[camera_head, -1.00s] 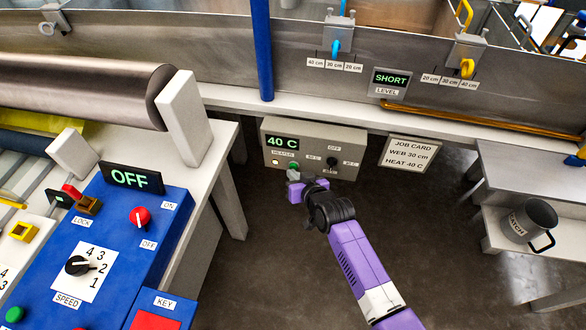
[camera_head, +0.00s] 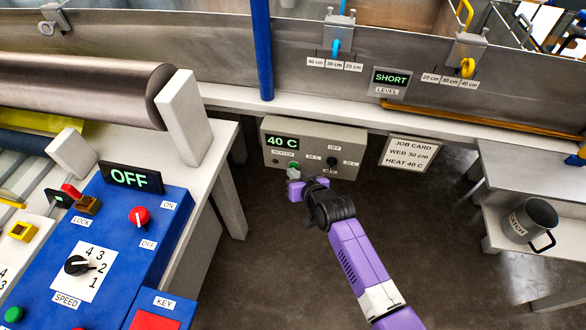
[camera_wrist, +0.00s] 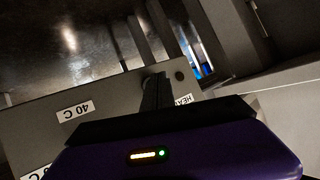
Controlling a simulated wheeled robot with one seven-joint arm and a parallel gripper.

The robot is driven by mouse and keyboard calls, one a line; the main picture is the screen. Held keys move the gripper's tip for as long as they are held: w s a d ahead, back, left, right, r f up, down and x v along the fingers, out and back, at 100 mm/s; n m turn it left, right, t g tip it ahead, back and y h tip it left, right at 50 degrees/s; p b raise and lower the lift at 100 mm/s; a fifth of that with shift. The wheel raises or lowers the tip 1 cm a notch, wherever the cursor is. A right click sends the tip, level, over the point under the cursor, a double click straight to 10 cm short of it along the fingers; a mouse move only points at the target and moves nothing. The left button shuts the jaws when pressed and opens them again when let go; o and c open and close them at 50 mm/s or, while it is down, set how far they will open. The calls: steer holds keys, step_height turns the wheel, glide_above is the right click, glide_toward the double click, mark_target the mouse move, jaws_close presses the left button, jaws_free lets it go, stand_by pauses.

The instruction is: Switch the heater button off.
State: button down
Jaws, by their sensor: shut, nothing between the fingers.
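The heater box (camera_head: 345,140) is a beige panel under the bath's edge. Its green display (camera_head: 282,142) reads "40 C". A green button (camera_head: 293,166) sits below the HEATER label, and a small lamp (camera_head: 275,162) to its left looks dark. A black knob (camera_head: 332,162) is on the right. My gripper (camera_head: 293,176) is shut and empty, with its tips at or just in front of the green button; I cannot tell if they touch. In the wrist view the fingers (camera_wrist: 155,92) hide the button, and the dark lamp (camera_wrist: 180,76) shows beside them.
A job card (camera_head: 409,153) hangs right of the box. A white bench with a blue control panel (camera_head: 120,230) stands at the left, its sign reading OFF. A side table with a grey mug (camera_head: 532,220) is at the right. The floor around my arm is clear.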

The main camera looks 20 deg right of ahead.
steer(key=shift+w+d+r, duration=0.1)
steer(key=shift+w+d, duration=0.1)
steer(key=shift+w, duration=0.05)
steer(key=shift+r, duration=0.1)
steer(key=shift+s+a, duration=0.1)
steer(key=shift+s, duration=0.15)
steer(key=shift+a+p, duration=0.1)
steer(key=shift+p, duration=0.2)
steer(key=s+a+p, duration=0.3)
steer(key=s, duration=0.2)
steer(key=shift+a+p, duration=0.3)
stand_by(0.3)
stand_by(0.3)
